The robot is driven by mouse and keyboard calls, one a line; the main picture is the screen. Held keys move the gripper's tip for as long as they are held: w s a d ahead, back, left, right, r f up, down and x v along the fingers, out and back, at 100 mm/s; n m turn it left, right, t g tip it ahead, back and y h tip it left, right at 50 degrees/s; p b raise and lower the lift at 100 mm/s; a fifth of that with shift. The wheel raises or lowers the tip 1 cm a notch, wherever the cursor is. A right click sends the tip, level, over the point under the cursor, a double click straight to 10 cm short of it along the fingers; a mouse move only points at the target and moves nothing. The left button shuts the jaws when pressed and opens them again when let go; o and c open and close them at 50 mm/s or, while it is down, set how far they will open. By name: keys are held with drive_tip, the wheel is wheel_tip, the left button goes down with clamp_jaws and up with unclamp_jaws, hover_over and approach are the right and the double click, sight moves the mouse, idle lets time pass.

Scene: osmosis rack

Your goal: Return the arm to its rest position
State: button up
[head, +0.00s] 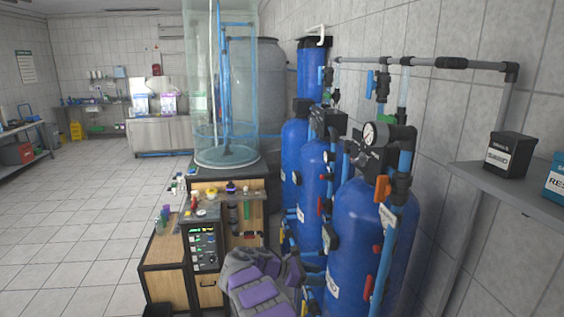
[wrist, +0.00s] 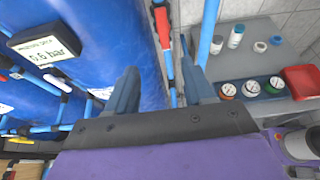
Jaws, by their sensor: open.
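My gripper (wrist: 159,60) shows in the wrist view with its two dark fingers apart and nothing between them. Behind the fingers are a blue tank (wrist: 120,40), a blue pipe and a red valve handle (wrist: 163,28). I cannot tell whether the fingers touch any of these. In the head view, part of my grey and purple arm (head: 258,287) is low in the middle, in front of the blue tanks (head: 372,235). The fingers cannot be made out there.
A pressure display (wrist: 46,46) reads about 0.6 bar. A wooden cabinet (head: 165,272) stands left of my arm. Open tiled floor (head: 75,220) lies further left.

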drive_tip(key=s+d+r+m+g+y+b, duration=0.2)
drive_tip(key=s+d+r+m+b, duration=0.15)
drive_tip(key=s+d, duration=0.3)
drive_tip(key=s+d+r+m+g+y+b, duration=0.1)
drive_tip(key=s+d+r+m+y+b, duration=0.2)
drive_tip(key=s+d, duration=0.4)
drive_tip(key=s+a+f+m+g+y+b, duration=0.15)
drive_tip(key=s+m, duration=0.25)
drive_tip(key=s, duration=0.9)
drive_tip(key=s+f+m+y+b, duration=0.1)
drive_tip(key=s+m+y+b, duration=0.25)
drive_tip(key=s, duration=0.85)
drive_tip(key=s+a+f+m+y+b, duration=0.1)
drive_tip(key=s+a+f+m, duration=0.2)
drive_tip(key=s, duration=0.5)
drive_tip(key=s+a+f+m+y+b, duration=0.1)
drive_tip(key=s+a+f+m+y, duration=0.1)
drive_tip(key=s, duration=0.7)
drive_tip(key=shift+a+f+m+b, duration=0.35)
drive_tip(key=shift+a+f+m, duration=0.25)
drive_tip(key=shift+a, duration=0.3)
drive_tip(key=shift+s+a+f, duration=0.1)
drive_tip(key=shift+c, duration=0.8)
drive_tip(key=shift+a+f, duration=0.15)
